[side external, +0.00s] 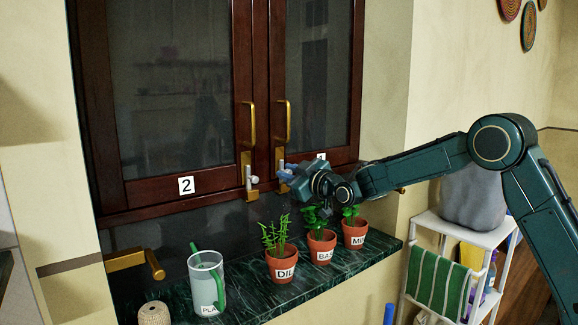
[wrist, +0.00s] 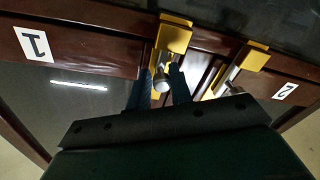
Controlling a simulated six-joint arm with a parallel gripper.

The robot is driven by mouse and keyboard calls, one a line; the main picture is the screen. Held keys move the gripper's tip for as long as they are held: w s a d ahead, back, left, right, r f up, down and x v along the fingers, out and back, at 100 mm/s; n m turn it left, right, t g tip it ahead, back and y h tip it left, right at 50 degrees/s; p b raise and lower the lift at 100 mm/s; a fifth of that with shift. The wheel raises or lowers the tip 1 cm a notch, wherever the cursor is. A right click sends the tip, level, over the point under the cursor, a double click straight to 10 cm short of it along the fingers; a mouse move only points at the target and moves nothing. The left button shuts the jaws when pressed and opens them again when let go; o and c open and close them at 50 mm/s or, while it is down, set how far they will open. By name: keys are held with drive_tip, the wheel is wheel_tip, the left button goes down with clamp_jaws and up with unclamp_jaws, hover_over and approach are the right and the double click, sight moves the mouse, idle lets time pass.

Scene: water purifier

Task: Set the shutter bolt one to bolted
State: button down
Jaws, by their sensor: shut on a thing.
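Shutter bolt one (wrist: 173,38) is a brass plate with a silver rod and pale knob, low on the shutter marked 1. Its plate also shows in the side view (side external: 279,154), partly hidden by my gripper. My gripper (wrist: 161,86) has its two dark blue fingers on either side of the knob (wrist: 162,82) and is shut on it. In the side view, my gripper (side external: 285,173) reaches the bolt from the right. The rod's lower end is hidden, so I cannot tell whether it is bolted.
The second shutter's bolt (side external: 248,176) is close by on the left. Potted herbs labelled DIL (side external: 283,263), BAS (side external: 322,248) and MI (side external: 355,233) stand on the dark green sill below my gripper. A grey-green jug (side external: 206,285) stands further left.

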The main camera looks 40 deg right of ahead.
drive_tip(key=c, duration=1.5)
unclamp_jaws()
drive_tip(key=shift+a+f, duration=0.35)
drive_tip(key=shift+f, duration=0.05)
drive_tip(key=shift+o, duration=0.8)
drive_tip(key=shift+d+r, duration=0.1)
drive_tip(key=shift+d, duration=0.05)
drive_tip(key=shift+s, duration=0.15)
drive_tip(key=s+d, duration=0.1)
drive_tip(key=s, duration=1.2)
drive_tip(key=shift+s, duration=0.2)
drive_tip(key=s+f+m+g, duration=0.1)
drive_tip(key=s+g, duration=0.3)
drive_tip(key=s, duration=0.8)
drive_tip(key=s+f+m+g, duration=0.2)
drive_tip(key=s+m+g, duration=0.1)
drive_tip(key=s, duration=1)
drive_tip(key=s+f+m+g+h, duration=0.1)
drive_tip(key=s+g, duration=0.4)
drive_tip(key=s, duration=0.8)
drive_tip(key=shift+a+f+m+g, duration=0.3)
drive_tip(key=shift+a+f+m, duration=0.15)
drive_tip(key=shift+f+m, duration=0.2)
